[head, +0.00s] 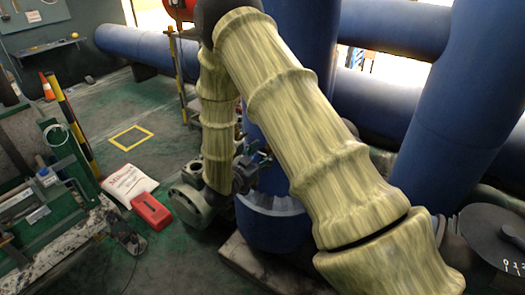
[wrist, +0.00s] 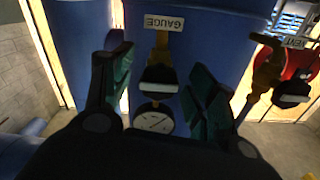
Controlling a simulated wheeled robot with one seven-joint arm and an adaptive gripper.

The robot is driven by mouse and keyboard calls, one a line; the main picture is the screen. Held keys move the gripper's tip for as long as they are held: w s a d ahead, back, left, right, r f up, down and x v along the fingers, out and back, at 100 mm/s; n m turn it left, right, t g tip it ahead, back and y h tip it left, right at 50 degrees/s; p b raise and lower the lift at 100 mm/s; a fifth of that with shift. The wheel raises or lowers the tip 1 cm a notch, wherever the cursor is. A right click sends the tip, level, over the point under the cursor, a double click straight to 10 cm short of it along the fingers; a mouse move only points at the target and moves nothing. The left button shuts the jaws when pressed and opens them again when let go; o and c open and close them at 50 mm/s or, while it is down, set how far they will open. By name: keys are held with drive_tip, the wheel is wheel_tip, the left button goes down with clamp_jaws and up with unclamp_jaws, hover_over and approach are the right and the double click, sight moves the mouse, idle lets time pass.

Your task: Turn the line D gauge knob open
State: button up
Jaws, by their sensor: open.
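In the wrist view, a white label reading GAUGE (wrist: 164,23) appears upside down on a blue surface. Below it in the picture, a brass stem leads to a dark knob with a pale edge (wrist: 158,80). A round white-faced dial gauge (wrist: 153,119) sits just below the knob. My gripper (wrist: 160,85) is open, with one green-padded finger left of the knob and one right of it. Gaps show on both sides, and I cannot tell how deep the fingers reach. No line D mark is legible. In the head view, my arm hides most of the work area.
In the wrist view, a second brass valve (wrist: 264,72) with a dark knob (wrist: 292,92) stands right of my gripper, near a VENT label (wrist: 298,43). In the head view, large blue pipes (head: 440,110) crowd the arm. A red box (head: 151,212) and white sack (head: 128,186) lie on the floor.

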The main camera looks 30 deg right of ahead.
drive_tip(key=shift+w+d, duration=0.1)
drive_tip(key=shift+d, duration=0.05)
drive_tip(key=c, duration=1.1)
drive_tip(key=shift+o, duration=0.2)
